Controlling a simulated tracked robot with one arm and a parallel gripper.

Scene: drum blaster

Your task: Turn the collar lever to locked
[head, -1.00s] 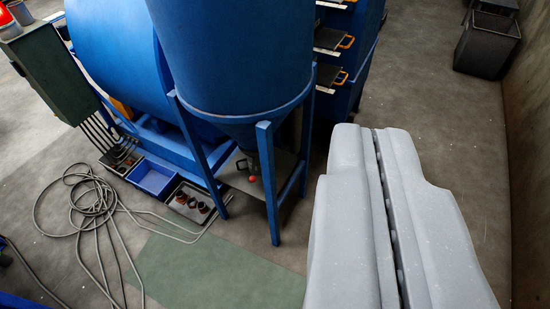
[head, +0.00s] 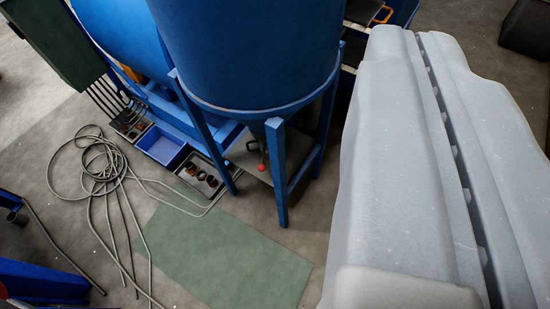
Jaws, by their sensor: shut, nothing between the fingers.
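A small lever with a red knob (head: 262,167) shows beneath the blue hopper (head: 245,50), between its blue legs. The collar it belongs to is mostly dark and too small to make out, and I cannot tell the lever's exact setting. My gripper's fingers do not show in the head view.
A blue bin (head: 160,147) and a tray of dark rings (head: 202,177) stand left of the hopper frame. A hose (head: 105,165) lies coiled on the floor. A green floor patch (head: 220,255) is clear. A green cabinet (head: 55,40) stands at upper left.

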